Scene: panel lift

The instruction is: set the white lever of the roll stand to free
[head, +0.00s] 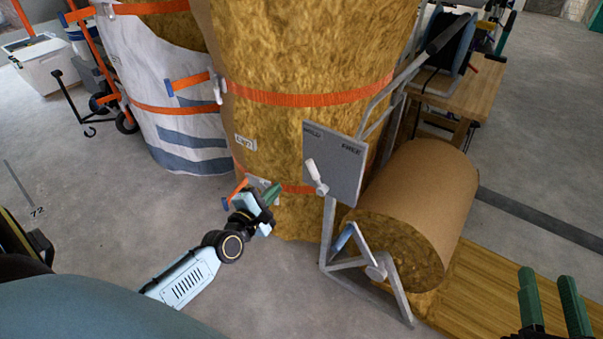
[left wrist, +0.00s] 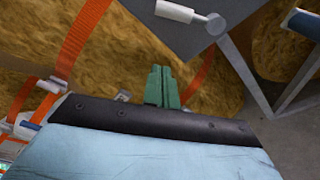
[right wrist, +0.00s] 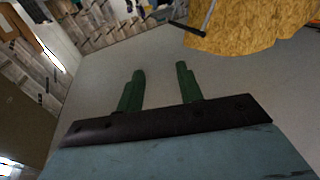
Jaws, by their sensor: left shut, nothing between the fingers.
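The white lever (head: 313,171) sits on the grey plate (head: 345,150) of the roll stand (head: 327,240). The plate reads HELD at its upper left and FREE at its upper right. The lever tilts up and left, toward HELD. It also shows at the top of the left wrist view (left wrist: 175,11), with its round pivot end to the right. My left gripper (head: 272,193) is shut and empty, left of and slightly below the lever, apart from it. Its green fingers (left wrist: 162,86) are together. My right gripper (head: 556,292) is open and empty at the lower right.
A brown roll (head: 425,195) lies in the stand, right of the plate. Tall strapped insulation rolls (head: 300,60) stand close behind my left gripper. A wooden table (head: 465,95) is at the back right, and wooden boards (head: 490,285) lie at the lower right. The floor in front is clear.

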